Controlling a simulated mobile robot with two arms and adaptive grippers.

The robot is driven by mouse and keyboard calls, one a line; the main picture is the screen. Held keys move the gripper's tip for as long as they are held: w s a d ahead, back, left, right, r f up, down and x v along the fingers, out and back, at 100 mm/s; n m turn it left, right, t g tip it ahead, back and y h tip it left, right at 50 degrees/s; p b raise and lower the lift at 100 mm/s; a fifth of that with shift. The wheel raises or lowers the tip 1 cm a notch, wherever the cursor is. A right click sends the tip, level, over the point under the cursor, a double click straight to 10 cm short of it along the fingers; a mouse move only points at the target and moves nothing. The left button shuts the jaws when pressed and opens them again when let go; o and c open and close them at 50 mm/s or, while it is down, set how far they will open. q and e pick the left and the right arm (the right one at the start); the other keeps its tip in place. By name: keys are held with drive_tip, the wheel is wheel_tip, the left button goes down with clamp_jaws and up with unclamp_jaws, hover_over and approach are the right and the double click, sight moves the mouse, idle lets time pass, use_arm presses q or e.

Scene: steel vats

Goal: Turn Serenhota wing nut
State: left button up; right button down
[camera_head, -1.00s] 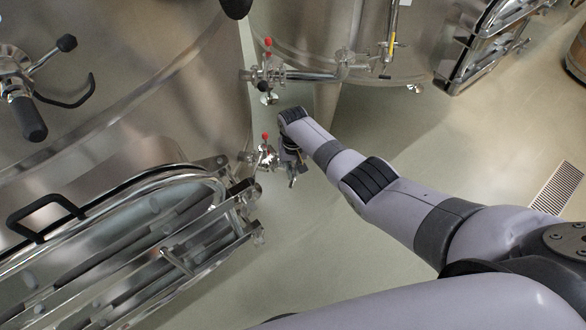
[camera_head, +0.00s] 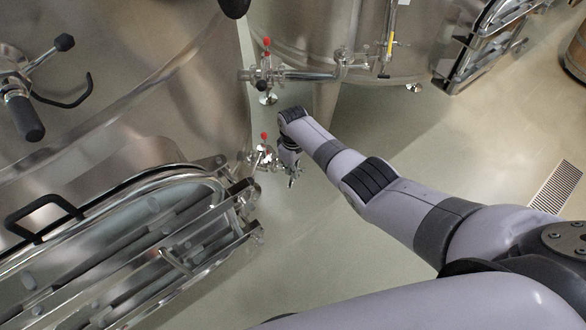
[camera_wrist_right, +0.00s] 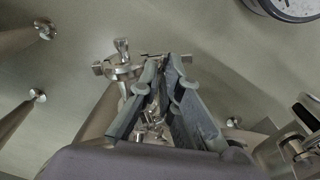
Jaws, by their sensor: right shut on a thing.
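My right gripper (camera_head: 291,178) hangs beside a low outlet fitting (camera_head: 263,156) with a red-tipped handle, at the lower right side of the large left vat. In the right wrist view its two grey fingers (camera_wrist_right: 164,68) come close together at their tips, shut on a small metal piece, seemingly the wing nut (camera_wrist_right: 152,55), which is mostly hidden by the fingertips. Polished pipe fittings (camera_wrist_right: 121,68) stand just left of the tips, and more metal parts show between the fingers. My left gripper is not in view.
The left vat (camera_head: 130,80) has a steel door frame (camera_head: 120,250) with a black handle (camera_head: 45,217) jutting out. A second vat (camera_head: 315,30) with an outlet pipe (camera_head: 305,76) stands behind. Open floor (camera_head: 320,260) lies below, with a drain grate (camera_head: 557,188) at right.

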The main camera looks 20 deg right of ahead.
drive_tip(key=shift+n, duration=0.7)
drive_tip(key=c, duration=2.1)
unclamp_jaws()
drive_tip(key=shift+o, duration=0.2)
wheel_tip(320, 180, up, 12)
